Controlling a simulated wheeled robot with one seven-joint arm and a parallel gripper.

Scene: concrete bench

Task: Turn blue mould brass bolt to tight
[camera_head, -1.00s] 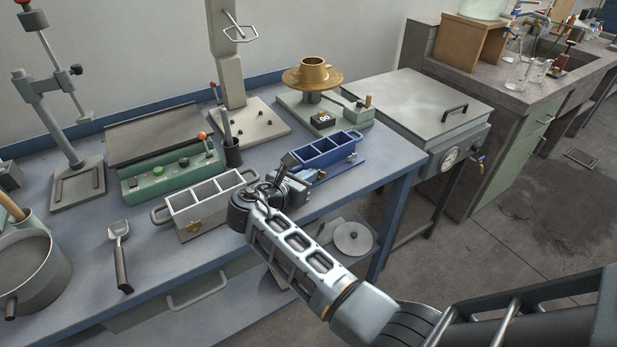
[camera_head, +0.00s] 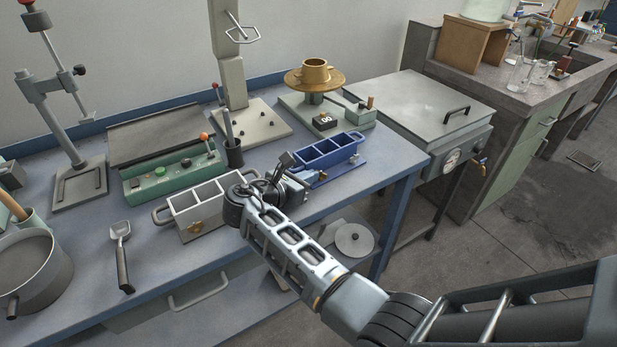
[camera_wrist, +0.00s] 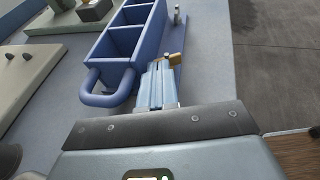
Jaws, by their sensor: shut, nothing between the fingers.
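The blue mould (camera_head: 313,165), a long open box with several compartments, stands on the bench. In the wrist view the blue mould (camera_wrist: 88,68) is at upper left, its near loop handle toward me. The brass bolt (camera_wrist: 175,60) shows as a small brass piece beside the mould's right side, just beyond my fingertips. My gripper (camera_wrist: 159,68) is shut and empty, its fingers pointing along the mould's side, close to the bolt. I cannot tell whether they touch it. In the head view my gripper (camera_head: 306,181) is at the mould's near side, and the bolt cannot be made out.
A grey mould (camera_head: 206,202) with a brass clamp stands left of my gripper. A green control box (camera_head: 160,185), a dark cup (camera_head: 233,155) and a turntable with a brass pot (camera_head: 314,76) stand behind. Bare bench lies right of the blue mould.

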